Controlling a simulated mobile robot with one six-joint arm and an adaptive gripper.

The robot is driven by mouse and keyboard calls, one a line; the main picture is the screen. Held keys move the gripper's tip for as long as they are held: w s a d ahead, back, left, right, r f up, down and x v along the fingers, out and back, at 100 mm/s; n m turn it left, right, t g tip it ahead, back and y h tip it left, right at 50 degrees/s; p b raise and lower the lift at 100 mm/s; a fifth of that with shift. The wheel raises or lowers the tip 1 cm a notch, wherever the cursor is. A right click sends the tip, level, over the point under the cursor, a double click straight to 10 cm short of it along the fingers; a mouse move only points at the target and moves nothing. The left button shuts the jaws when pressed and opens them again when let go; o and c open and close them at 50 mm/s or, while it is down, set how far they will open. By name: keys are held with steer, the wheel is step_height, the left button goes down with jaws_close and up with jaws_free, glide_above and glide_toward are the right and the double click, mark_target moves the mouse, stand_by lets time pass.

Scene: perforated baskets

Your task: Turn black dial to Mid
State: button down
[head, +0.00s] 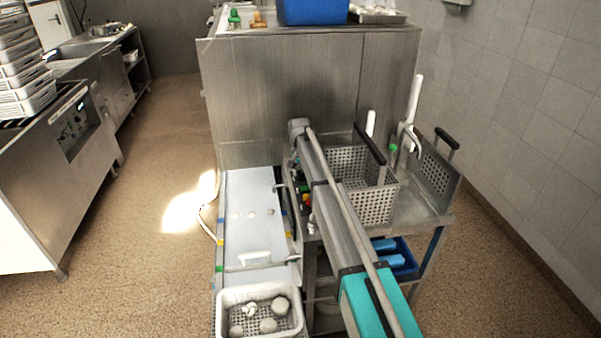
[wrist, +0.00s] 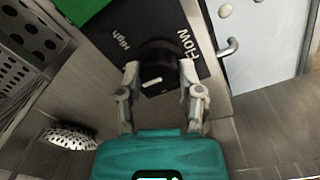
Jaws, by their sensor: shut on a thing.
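No "Mid" label can be read; part of the panel is hidden by the dial and my gripper. My gripper (wrist: 160,78) has one finger on each side of the dial and is shut on it. In the head view my arm hides the dial and the gripper.
A perforated metal basket (head: 372,205) with a black handle stands right of my arm. A white conveyor surface (head: 250,210) and a white basket (head: 227,300) with pale round pieces lie to the left. A metal hook handle (wrist: 229,47) is close to the panel's right edge.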

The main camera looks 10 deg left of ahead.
steer(key=shift+s, duration=0.1)
steer(key=shift+c, duration=1.3)
jaws_free()
steer(key=shift+n, duration=0.5)
